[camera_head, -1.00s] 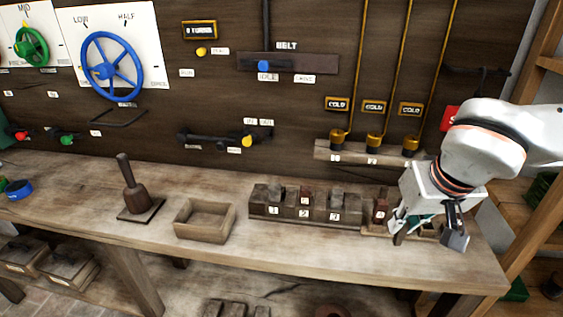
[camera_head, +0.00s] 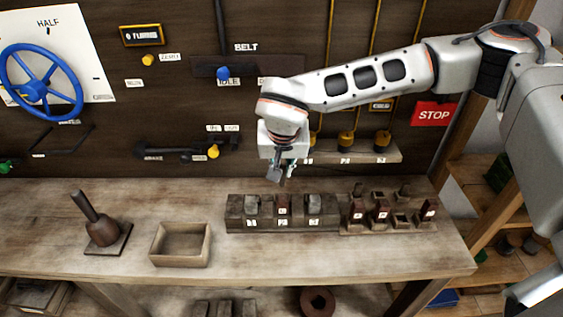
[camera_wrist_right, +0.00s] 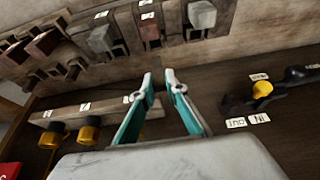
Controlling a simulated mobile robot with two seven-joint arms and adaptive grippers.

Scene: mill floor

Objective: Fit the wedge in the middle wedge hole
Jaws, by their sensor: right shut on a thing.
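A dark block rack (camera_head: 240,226) with numbered labels stands on the bench. A dark red piece (camera_head: 283,205) stands at its middle position, between two grey pieces; it also shows in the wrist view (camera_wrist_right: 150,30). My right gripper (camera_head: 281,178) is above and behind this rack, pointing down. Its teal fingers (camera_wrist_right: 160,82) are close together in the wrist view. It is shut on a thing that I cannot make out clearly. My left gripper is not in view.
A second rack (camera_head: 390,230) at the right holds several dark red pieces and shows empty holes. The panel with weights (camera_head: 346,141) and levers is close behind the gripper.

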